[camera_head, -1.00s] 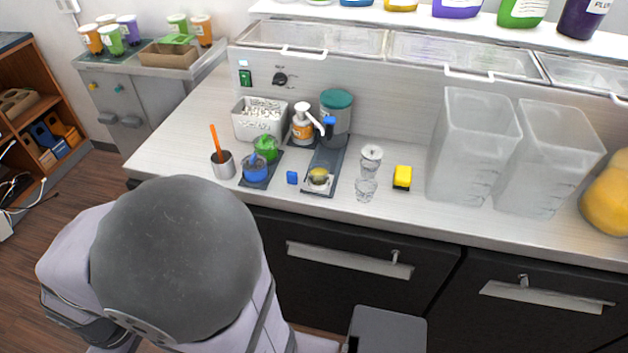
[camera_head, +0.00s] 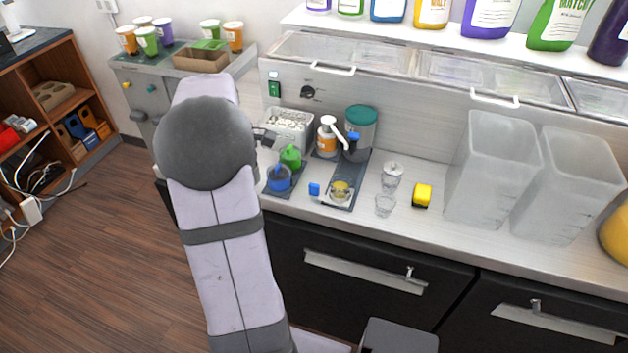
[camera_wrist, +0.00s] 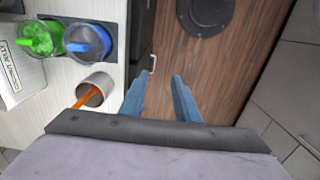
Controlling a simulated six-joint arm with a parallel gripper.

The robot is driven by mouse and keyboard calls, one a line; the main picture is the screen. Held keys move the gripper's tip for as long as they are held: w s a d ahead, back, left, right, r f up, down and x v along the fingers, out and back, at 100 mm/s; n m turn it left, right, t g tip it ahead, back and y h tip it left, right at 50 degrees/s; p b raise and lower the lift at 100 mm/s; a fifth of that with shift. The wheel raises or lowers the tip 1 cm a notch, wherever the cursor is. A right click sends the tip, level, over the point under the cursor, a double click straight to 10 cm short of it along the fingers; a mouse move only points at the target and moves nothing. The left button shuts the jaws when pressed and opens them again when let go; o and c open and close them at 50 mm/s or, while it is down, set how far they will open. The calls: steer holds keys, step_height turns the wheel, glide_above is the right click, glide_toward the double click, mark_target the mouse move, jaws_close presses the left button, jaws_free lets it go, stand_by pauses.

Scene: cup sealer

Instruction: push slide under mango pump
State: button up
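The mango pump (camera_head: 327,137), a bottle with an orange label and a white pump head, stands at the back of the counter. A dark flat track (camera_head: 352,168) runs beside it from back to front. The slide (camera_head: 340,191) sits at the front end of this track, with a yellowish cup-shaped part on it. A small blue block (camera_head: 314,189) is just left of the slide. My gripper (camera_wrist: 160,85) is open and empty in the wrist view, over the floor beside the counter edge. In the head view, my arm mostly hides it.
A metal cup with an orange stick (camera_wrist: 95,91) is close to my gripper. Clear cups (camera_head: 385,204) and a yellow block (camera_head: 422,195) are to the right. Large clear bins (camera_head: 492,170) stand farther right.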

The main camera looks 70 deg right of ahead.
step_height(320, 180, up, 3)
steer(key=p, duration=0.1)
glide_above(314, 185)
steer(key=shift+d+f, duration=0.1)
steer(key=shift+f, duration=0.1)
steer(key=shift+f+p, duration=1.25)
steer(key=shift+f, duration=2.4)
jaws_close()
